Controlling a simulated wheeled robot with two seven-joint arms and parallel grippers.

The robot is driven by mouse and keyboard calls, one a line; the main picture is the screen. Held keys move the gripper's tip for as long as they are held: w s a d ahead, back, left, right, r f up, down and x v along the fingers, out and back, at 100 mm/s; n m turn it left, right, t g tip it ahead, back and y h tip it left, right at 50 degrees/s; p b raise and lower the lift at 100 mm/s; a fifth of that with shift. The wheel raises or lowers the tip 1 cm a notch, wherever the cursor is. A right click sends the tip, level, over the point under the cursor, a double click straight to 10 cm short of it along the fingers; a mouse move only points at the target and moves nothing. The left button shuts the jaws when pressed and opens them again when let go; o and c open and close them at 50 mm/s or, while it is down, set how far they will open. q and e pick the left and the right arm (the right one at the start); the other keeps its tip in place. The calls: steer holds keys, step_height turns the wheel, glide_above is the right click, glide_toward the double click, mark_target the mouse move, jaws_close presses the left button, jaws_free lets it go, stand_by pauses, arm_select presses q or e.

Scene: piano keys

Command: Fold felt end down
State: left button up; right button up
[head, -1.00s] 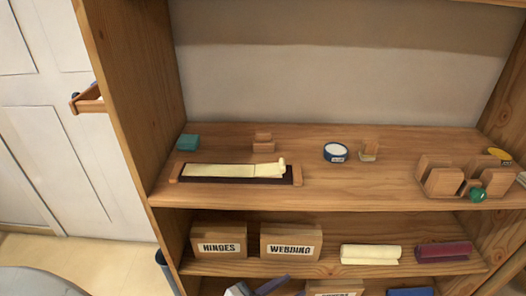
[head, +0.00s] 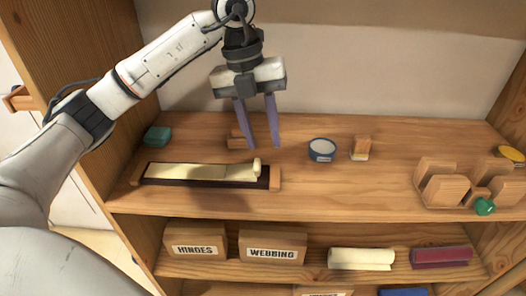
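A cream felt strip (head: 195,172) lies along a dark tray (head: 160,181) with wooden end pieces on the upper shelf. The strip's right end (head: 257,167) stands up as a small raised curl near the tray's right end piece (head: 275,178). My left gripper (head: 263,146) hangs fingers down above the shelf, just behind and above that raised end in the picture. Its two purple fingers are apart with nothing between them, and it does not appear to touch the felt. My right gripper is out of view.
A wooden block (head: 237,140) stands behind the tray, partly behind a finger. A teal block (head: 157,136), a blue-rimmed bowl (head: 322,150), a small wood-and-cream block (head: 360,148) and a wooden holder (head: 445,190) share the shelf.

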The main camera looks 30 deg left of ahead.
mark_target(257, 163)
arm_select(q)
steer(key=shift+n+y, duration=0.4)
steer(key=shift+y, duration=0.3)
steer(key=f, duration=0.2)
steer(key=a+f, duration=0.1)
steer(key=f, duration=0.2)
steer(key=w+a+f, duration=0.1)
steer(key=f, duration=0.2)
steer(key=shift+a+f, duration=0.2)
steer(key=shift+f, duration=0.05)
steer(key=shift+c, duration=0.3)
jaws_close()
